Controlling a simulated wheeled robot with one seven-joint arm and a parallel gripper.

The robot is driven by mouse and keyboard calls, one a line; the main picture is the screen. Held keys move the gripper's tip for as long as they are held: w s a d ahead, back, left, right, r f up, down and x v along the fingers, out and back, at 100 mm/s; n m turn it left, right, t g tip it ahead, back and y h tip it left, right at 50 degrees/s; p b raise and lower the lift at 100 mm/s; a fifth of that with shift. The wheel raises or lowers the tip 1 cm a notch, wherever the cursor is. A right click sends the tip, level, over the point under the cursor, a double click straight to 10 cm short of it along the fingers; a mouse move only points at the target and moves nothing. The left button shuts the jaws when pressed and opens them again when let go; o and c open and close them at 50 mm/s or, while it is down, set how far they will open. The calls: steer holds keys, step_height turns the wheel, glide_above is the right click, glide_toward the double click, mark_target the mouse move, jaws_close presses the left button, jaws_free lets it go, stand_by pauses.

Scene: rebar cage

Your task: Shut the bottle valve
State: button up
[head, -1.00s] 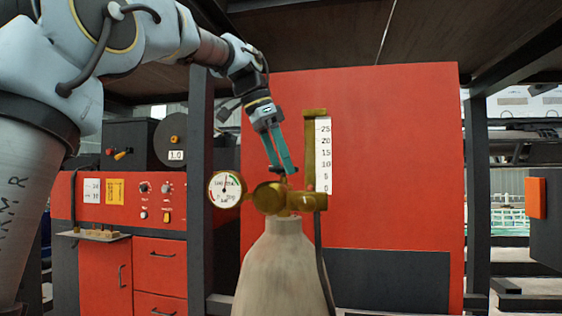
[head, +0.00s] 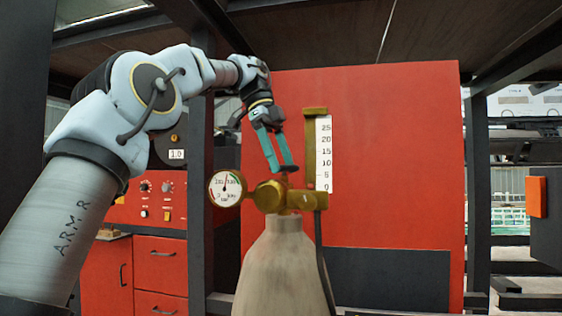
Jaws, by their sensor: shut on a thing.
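The bottle (head: 282,262) is a pale tan cylinder standing upright in the foreground. A brass valve body (head: 276,197) sits on its neck. A small dark valve handle (head: 289,169) is on top of the brass, partly hidden by the fingers. My gripper (head: 282,168) points down from above with teal fingers and is shut on the valve handle. The fingers look somewhat apart, with their tips at the handle. A round white pressure gauge (head: 226,188) sticks out on the left of the valve. Its small print is hard to read.
A brass flow tube with a white scale (head: 323,153) rises just right of my gripper. A dark hose (head: 324,262) hangs down the bottle's right side. A red panel (head: 400,160) stands behind. A dark post (head: 200,200) and red cabinet (head: 160,262) are at left.

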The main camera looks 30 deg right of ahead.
steer(key=shift+m, duration=0.4)
steer(key=o, duration=1.2)
steer(key=shift+c, duration=0.2)
steer(key=shift+n, duration=0.3)
